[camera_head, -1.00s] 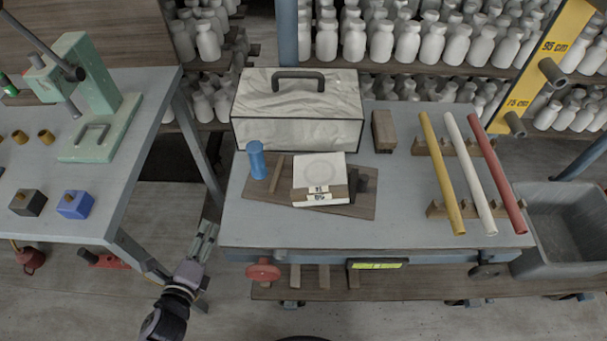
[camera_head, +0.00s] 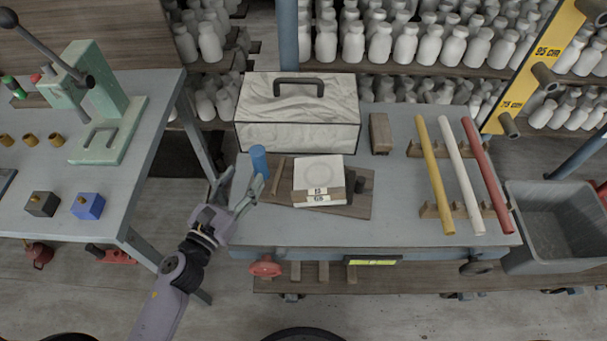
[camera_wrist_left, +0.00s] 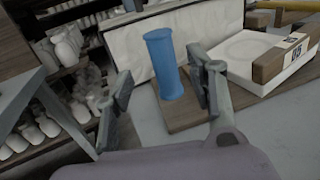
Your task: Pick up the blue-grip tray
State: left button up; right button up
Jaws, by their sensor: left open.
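The tray is a flat brown wooden board (camera_head: 350,207) on the grey table, with an upright blue cylindrical grip (camera_head: 259,160) at its left end. A white square block with a brown label band (camera_head: 318,173) sits on the board. My left gripper (camera_head: 242,182) is open and empty at the table's left edge, just short of the blue grip. In the left wrist view the blue grip (camera_wrist_left: 164,64) stands beyond the open fingers (camera_wrist_left: 160,92), between them and nearer the right one, and no contact shows. My right gripper is not in view.
A pale case with a dark handle (camera_head: 297,131) stands right behind the tray. A brown block (camera_head: 380,133) and a rack with yellow, white and red rods (camera_head: 455,175) are to the right. Another table with a green press (camera_head: 105,100) stands left, across a gap.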

aim_at(255, 164)
pick_arm(q)
jog(key=x, duration=0.2)
jog(key=shift+w+d, duration=0.1)
jog(key=shift+w, duration=0.25)
jog(key=shift+w+d+r+p, duration=0.1)
jog(key=shift+w+d+p, duration=0.15)
jog(key=shift+p, duration=0.2)
jog(key=p+x, duration=0.1)
jog(key=x, duration=0.2)
jog(key=shift+w+d, duration=0.2)
jog(key=shift+w, duration=0.1)
jog(key=shift+w+d, duration=0.15)
jog(key=shift+w, duration=0.2)
jog(key=shift+s, duration=0.1)
jog(key=shift+c, duration=0.8)
grip_shut()
